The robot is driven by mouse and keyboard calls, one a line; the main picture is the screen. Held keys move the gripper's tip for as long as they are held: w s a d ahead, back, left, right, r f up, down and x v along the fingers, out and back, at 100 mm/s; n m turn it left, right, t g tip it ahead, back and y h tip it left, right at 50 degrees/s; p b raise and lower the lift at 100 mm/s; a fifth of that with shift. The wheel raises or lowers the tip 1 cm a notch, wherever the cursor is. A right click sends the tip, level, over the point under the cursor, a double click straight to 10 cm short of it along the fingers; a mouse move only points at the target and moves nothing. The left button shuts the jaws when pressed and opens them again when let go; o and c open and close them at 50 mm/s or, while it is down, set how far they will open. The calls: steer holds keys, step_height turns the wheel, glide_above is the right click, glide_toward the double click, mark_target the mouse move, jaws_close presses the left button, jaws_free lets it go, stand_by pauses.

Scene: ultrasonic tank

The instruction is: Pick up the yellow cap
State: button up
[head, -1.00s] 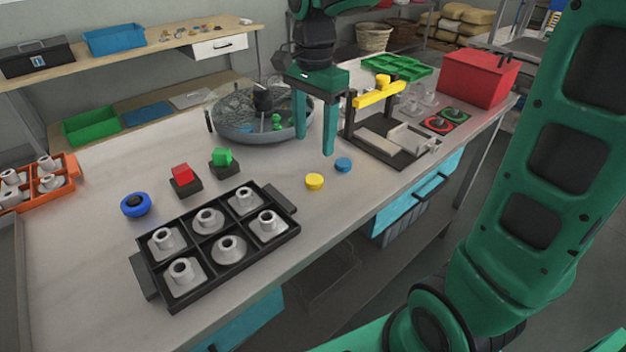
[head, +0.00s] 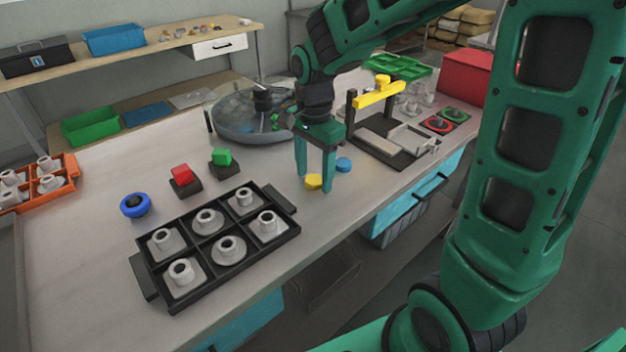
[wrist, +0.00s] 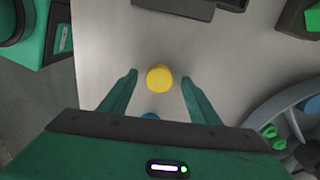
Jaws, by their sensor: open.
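The yellow cap (head: 313,181) is a small round disc lying flat on the table near its front edge. In the wrist view the cap (wrist: 159,78) shows between and just beyond the fingertips, with clear space on both sides. My gripper (head: 314,185) is open, pointing down at the cap, with one finger to each side of it in the picture. I cannot tell the exact height of the fingertips above the table. The gripper also shows in the wrist view (wrist: 158,76), with nothing held.
A blue cap (head: 344,164) lies close behind my right finger. A black tray (head: 222,269) with white fittings sits to the left. A round tank (head: 228,127) stands behind, and a yellow-barred fixture (head: 376,96) stands to the right.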

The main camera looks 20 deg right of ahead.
steer(key=c, duration=1.1)
steer(key=shift+r, duration=0.15)
